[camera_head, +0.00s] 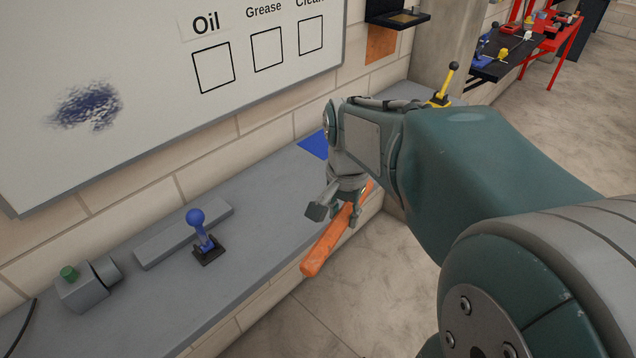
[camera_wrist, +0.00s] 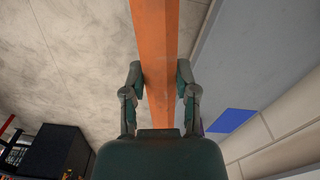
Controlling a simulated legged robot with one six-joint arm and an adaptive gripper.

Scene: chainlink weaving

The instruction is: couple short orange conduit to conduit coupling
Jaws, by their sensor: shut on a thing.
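The short orange conduit (camera_head: 325,247) is held at a slant beside the front edge of the grey ledge. My gripper (camera_head: 342,208) is shut on it, and the near end reaches out toward the lower left. In the wrist view the conduit (camera_wrist: 155,35) runs between the two fingers (camera_wrist: 159,82) and out past the top edge, so that end is out of frame. A grey block with a green knob (camera_head: 82,286) and a short round grey end stands at the ledge's left. It may be the conduit coupling, but I cannot tell for certain.
The grey ledge (camera_head: 240,272) runs along the brick wall, under a whiteboard (camera_head: 150,130). A blue ball-topped lever (camera_head: 200,232) stands on it by a long grey block (camera_head: 180,235). A blue patch (camera_head: 313,146) lies farther along. The floor (camera_head: 390,290) beside the ledge is clear.

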